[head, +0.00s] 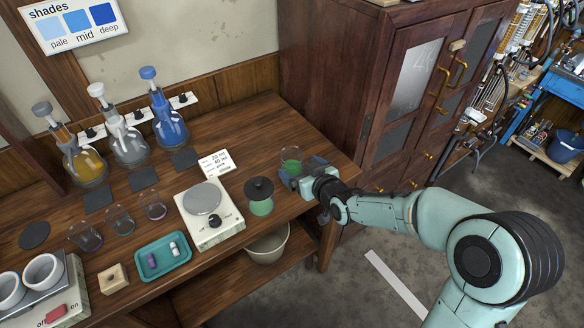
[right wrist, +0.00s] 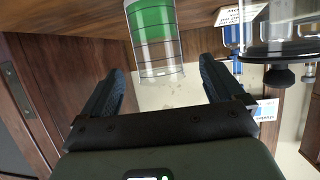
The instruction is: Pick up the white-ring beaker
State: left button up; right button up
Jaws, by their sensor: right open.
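A clear beaker with green liquid (head: 291,166) stands near the table's right end, at my right gripper (head: 303,178). My right gripper (right wrist: 163,66) is open and empty. Its fingers lie either side of the beaker's line, with the rim near the fingertips; no contact shows. My left gripper is not in view.
A black-lidded glass jar with green contents (head: 260,206) stands close left of the gripper. A hotplate (head: 212,226), a teal tray (head: 184,262) and several small beakers stand further left. A wooden cabinet (head: 340,100) rises behind. A bin (head: 268,246) sits on the lower shelf.

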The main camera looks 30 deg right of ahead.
aim_at(287, 157)
jog(key=p+x, duration=0.1)
jog(key=x, duration=0.5)
jog(key=shift+d+r, duration=0.1)
jog(key=shift+r, duration=0.1)
jog(key=c, duration=1.2)
